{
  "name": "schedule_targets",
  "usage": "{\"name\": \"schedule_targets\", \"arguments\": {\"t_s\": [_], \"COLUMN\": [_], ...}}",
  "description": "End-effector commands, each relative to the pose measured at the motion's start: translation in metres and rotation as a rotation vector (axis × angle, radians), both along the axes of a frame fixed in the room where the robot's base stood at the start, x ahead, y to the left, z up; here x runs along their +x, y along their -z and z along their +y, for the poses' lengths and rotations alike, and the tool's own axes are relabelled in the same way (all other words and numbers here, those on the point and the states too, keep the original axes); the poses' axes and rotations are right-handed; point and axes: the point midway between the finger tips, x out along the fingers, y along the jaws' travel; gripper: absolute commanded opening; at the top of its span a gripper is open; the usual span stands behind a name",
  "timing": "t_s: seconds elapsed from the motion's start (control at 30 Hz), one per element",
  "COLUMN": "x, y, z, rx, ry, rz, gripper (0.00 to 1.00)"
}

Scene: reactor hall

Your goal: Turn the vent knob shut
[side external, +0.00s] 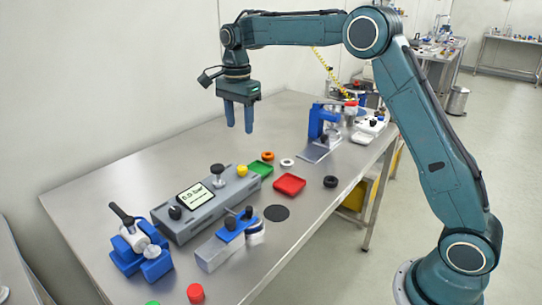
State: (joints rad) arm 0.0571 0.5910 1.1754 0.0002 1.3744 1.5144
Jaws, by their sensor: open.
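A grey box (205,208) with a display panel (194,197) reading about 0.0 bar lies on the steel table. It carries a dark knob (175,212) at its near left end, a tall-stemmed dark-topped knob (217,169) towards its far end, and a yellow knob (242,171) at the far end. I cannot tell from labels which one is the vent knob, nor how far any is turned. My gripper (239,129) points down with two blue fingers apart and empty. It hangs in the air above the far end of the box, touching nothing.
A blue clamp device (142,252) stands at near left, and a blue-and-silver fixture (228,240) in front of the box. The back left of the table is clear.

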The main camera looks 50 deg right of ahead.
Motion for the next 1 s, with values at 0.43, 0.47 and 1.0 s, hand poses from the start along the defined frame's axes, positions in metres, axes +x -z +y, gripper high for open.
{"name": "schedule_targets", "arguments": {"t_s": [0.43, 0.47, 1.0], "x": [-0.001, -0.001, -0.001], "y": [0.06, 0.065, 0.126], "z": [0.0, 0.0, 0.0], "rx": [0.0, 0.0, 0.0], "ry": [-0.001, -0.001, -0.001], "rz": [0.005, 0.006, 0.003], "gripper": [0.48, 0.48, 0.48]}}
